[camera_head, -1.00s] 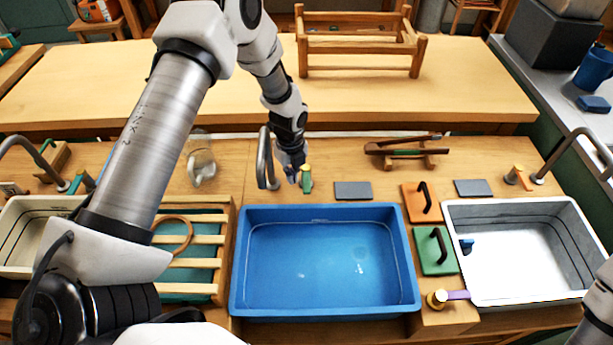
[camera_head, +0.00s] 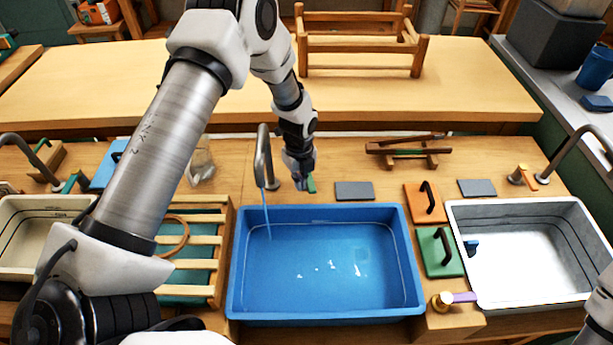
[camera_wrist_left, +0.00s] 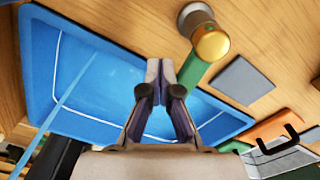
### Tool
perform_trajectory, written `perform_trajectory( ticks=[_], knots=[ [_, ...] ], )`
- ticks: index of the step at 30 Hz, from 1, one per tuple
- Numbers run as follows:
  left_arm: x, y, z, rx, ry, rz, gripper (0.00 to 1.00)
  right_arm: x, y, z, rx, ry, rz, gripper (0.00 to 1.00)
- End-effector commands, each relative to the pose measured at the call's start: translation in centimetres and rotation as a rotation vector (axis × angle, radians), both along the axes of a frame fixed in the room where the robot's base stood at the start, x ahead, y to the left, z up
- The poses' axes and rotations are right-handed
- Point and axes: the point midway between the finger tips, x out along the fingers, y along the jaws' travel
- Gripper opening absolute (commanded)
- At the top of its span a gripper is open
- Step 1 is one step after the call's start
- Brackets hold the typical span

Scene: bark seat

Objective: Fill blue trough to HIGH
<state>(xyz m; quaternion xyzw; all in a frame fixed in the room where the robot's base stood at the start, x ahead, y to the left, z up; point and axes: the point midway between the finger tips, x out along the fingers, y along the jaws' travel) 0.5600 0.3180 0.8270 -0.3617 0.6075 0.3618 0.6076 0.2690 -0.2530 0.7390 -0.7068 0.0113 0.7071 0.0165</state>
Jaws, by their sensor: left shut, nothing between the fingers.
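The blue trough (camera_head: 325,312) stands at the middle front of the counter and holds some water, with ripples on it. A grey spout (camera_head: 263,155) arches at its back left, and a thin water stream (camera_head: 267,215) falls from it into the trough. My left gripper (camera_head: 301,183) is shut and empty by the tap handle behind the trough. In the left wrist view the tap has a brass knob (camera_wrist_left: 210,42) and a green lever (camera_wrist_left: 193,72). The shut fingertips (camera_wrist_left: 160,65) are beside the lever; I cannot tell if they touch it. A line runs around the trough's inner wall.
A slatted rack (camera_head: 190,240) is left of the trough, and a cream basin (camera_head: 30,250) is farther left. A white basin (camera_head: 530,250) is at right. Orange (camera_head: 424,203) and green (camera_head: 440,252) handled plates and a grey plate (camera_head: 354,191) lie near the trough.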

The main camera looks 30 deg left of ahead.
Motion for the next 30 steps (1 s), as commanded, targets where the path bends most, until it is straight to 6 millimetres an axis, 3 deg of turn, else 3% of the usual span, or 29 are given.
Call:
perform_trajectory(
  ticks=[10, 19, 30],
  knots=[
    [0.6, -1.5, 0.3, 0.000, 0.000, 0.000, 0.00, 0.0, 0.0, -0.3, 0.000, 0.000, 0.000, 0.00],
    [0.6, -1.5, 4.1, 0.000, 0.000, 0.000, 0.00, 0.0, 0.0, 2.6, 0.000, 0.000, 0.000, 0.00],
    [1.1, -1.7, 3.8, 0.002, -0.001, -0.001, 0.00, 0.0, 0.0, 2.0, 0.000, 0.000, 0.000, 0.00]
  ],
)
